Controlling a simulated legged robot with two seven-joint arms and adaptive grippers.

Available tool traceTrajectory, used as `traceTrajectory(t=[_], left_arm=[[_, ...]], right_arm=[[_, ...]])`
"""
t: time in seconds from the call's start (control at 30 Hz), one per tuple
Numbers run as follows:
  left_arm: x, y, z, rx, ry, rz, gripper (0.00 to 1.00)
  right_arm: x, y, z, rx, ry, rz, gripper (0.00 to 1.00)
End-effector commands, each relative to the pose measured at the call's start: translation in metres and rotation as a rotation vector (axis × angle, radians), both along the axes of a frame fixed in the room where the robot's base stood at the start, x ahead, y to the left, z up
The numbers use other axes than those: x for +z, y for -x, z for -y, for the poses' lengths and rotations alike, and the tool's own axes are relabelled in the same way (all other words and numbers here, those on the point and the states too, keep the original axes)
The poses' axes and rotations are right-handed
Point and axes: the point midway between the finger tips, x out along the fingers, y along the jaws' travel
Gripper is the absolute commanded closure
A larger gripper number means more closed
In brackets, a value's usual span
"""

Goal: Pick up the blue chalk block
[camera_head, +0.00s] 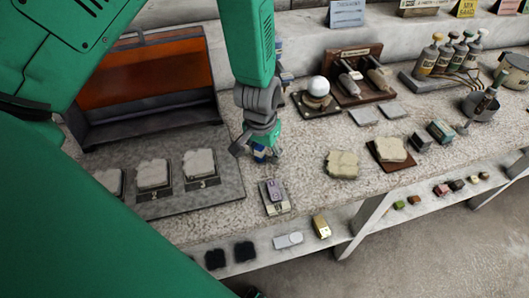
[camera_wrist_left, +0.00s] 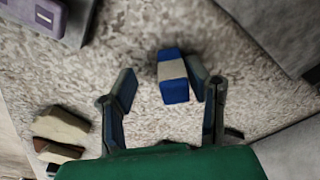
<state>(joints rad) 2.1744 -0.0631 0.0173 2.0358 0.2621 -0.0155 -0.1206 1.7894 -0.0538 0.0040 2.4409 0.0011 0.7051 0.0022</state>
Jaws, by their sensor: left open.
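The blue chalk block (camera_wrist_left: 172,76), blue at both ends with a pale band around its middle, lies on the speckled worktop. In the left wrist view it sits between the fingers of my left gripper (camera_wrist_left: 163,92), nearer the right finger. The gripper is open, with a clear gap on the left side of the block. In the head view my left gripper (camera_head: 258,150) points down at the worktop, and the block (camera_head: 260,155) shows partly beneath it, mostly hidden by the fingers. My right gripper is not in view.
A grey device with a purple panel (camera_head: 275,197) lies close in front of the gripper. A dark tray (camera_head: 225,170) with pale slabs is at the left. A white sphere (camera_head: 318,86) stands behind right. Pale stone blocks (camera_head: 342,163) lie to the right on the worktop.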

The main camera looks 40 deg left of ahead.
Motion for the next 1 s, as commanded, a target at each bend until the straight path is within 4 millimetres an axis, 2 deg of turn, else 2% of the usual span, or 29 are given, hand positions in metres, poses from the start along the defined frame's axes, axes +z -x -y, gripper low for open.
traceTrajectory(t=[0.1, 0.27, 0.3, 0.37, 0.4, 0.43, 0.8, 1.0], left_arm=[[-0.007, 0.0, -0.003, 0.001, 0.003, -0.001, 0.57], [-0.006, 0.0, -0.004, 0.001, 0.004, 0.0, 0.57], [-0.006, 0.0, -0.003, 0.001, 0.003, 0.0, 0.6], [-0.005, 0.0, -0.001, 0.001, 0.001, 0.0, 0.81], [-0.005, 0.0, 0.0, 0.002, 0.0, 0.0, 0.95], [-0.005, 0.0, 0.0, 0.001, 0.0, 0.0, 1.0], [-0.002, -0.001, 0.0, 0.001, 0.0, 0.001, 1.0], [0.018, -0.002, -0.003, 0.001, 0.003, 0.004, 1.0]], right_arm=[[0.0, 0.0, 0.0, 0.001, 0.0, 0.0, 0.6], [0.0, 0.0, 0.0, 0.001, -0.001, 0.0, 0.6], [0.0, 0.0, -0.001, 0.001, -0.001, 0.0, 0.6], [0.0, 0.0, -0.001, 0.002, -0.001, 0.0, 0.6], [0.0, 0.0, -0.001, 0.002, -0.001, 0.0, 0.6], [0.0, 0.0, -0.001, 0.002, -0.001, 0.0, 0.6], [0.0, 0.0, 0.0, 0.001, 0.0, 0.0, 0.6], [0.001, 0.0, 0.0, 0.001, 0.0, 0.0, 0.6]])
